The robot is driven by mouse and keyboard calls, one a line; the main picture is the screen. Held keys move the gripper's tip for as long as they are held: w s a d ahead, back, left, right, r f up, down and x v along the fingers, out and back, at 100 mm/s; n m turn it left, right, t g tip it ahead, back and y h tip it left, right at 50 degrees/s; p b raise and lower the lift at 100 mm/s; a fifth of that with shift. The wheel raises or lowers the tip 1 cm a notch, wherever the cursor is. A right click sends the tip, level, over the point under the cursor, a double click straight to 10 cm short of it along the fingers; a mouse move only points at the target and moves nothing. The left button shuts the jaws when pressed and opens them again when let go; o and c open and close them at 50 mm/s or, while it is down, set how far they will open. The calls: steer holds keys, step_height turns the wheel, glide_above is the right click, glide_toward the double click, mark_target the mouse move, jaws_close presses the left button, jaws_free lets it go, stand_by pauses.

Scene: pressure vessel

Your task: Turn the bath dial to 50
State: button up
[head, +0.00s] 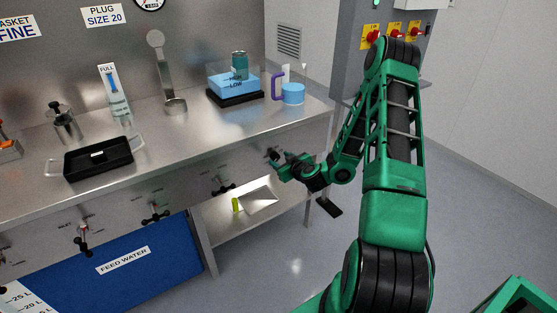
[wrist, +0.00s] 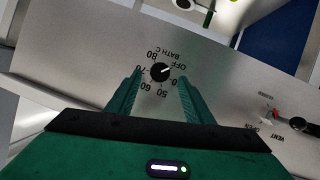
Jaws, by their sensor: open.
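The bath dial (wrist: 160,72) is a small round black knob with a white pointer mark. It sits on the steel front panel, with "BATH C", "OFF", 50, 60, 70 and 80 printed around it, upside down in the wrist view. The pointer appears to aim toward the OFF side, away from 50. My gripper (wrist: 160,76) is open, its two green fingers either side of the dial with gaps between. Whether they reach its depth is unclear. In the head view my gripper (head: 277,158) is at the panel's right part and largely hides the dial.
A black vent handle (head: 222,185) stands out left of my gripper; it also shows in the wrist view (wrist: 299,123). A lower shelf (head: 217,218) is below. Floor to the right is clear.

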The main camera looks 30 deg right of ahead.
mark_target(276, 157)
steer(key=shift+x, duration=1.65)
